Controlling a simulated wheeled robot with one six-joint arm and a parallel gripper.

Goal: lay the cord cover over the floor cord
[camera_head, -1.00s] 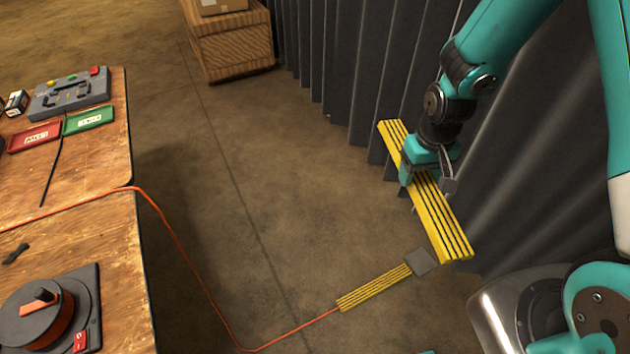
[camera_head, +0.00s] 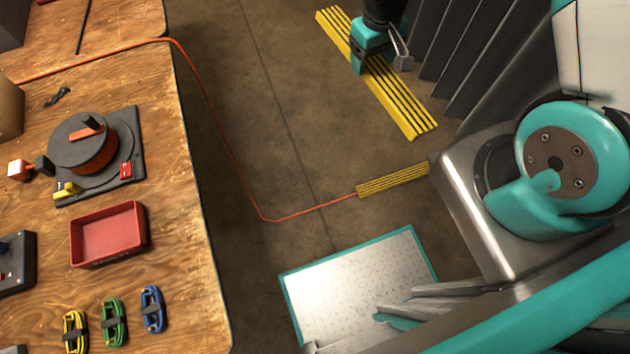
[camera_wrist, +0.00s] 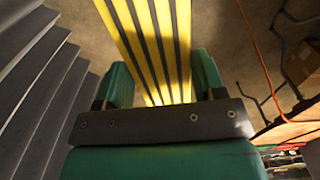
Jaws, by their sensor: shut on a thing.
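The cord cover (camera_head: 400,102) is a long yellow strip with black grooves. My gripper (camera_head: 379,62) is shut across it near its middle. The cover runs from upper left to lower right, beside the grey curtain. In the wrist view the cover (camera_wrist: 150,40) runs away between the two teal fingers of my gripper (camera_wrist: 163,82). The orange floor cord (camera_head: 228,150) drops from the table, bends on the floor and runs to a shorter yellow striped strip (camera_head: 393,180). The cord also shows at the right of the wrist view (camera_wrist: 252,50). The cover lies apart from the cord.
A wooden table (camera_head: 185,250) on the left holds a cord reel (camera_head: 85,145), a red tray (camera_head: 108,235) and several tied cables. A pale teal-edged plate (camera_head: 350,285) is at the bottom centre. The grey curtain (camera_head: 470,65) stands at the right. Open floor lies between table and cover.

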